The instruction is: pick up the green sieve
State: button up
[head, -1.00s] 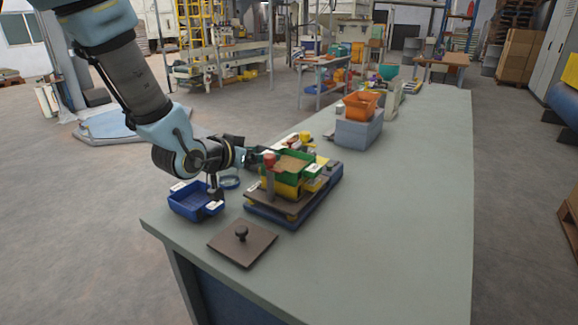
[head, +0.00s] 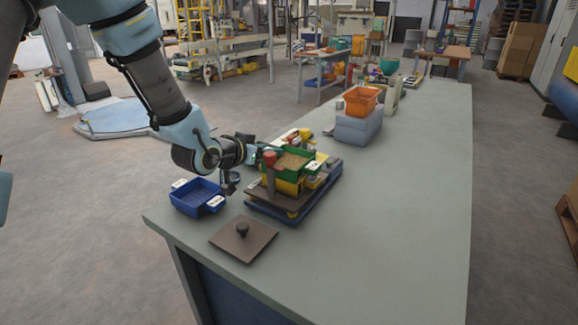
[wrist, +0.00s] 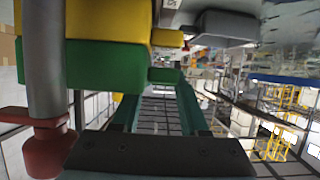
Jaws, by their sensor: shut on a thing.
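The green sieve (head: 296,165), with brown grainy material in it, sits on the yellow sieve (head: 283,187) on the dark plate of a blue-based machine (head: 292,214). My gripper (head: 262,154) is at the sieve's far left side in the head view. In the wrist view the green sieve (wrist: 105,66) is at upper left, upside down, against the yellow sieve (wrist: 108,20). My gripper (wrist: 158,88) is shut on the sieve's small green side tab (wrist: 164,75). The fingertips are hard to make out in the head view.
A red-knobbed post (head: 270,172) stands close beside the sieves; its red knob (wrist: 45,150) shows in the wrist view. A blue tray (head: 197,197) and a dark knobbed lid (head: 243,240) lie nearby. An orange bin (head: 361,101) stands farther back. The table's right side is clear.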

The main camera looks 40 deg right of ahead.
grip_shut()
jog(key=shift+r, duration=0.15)
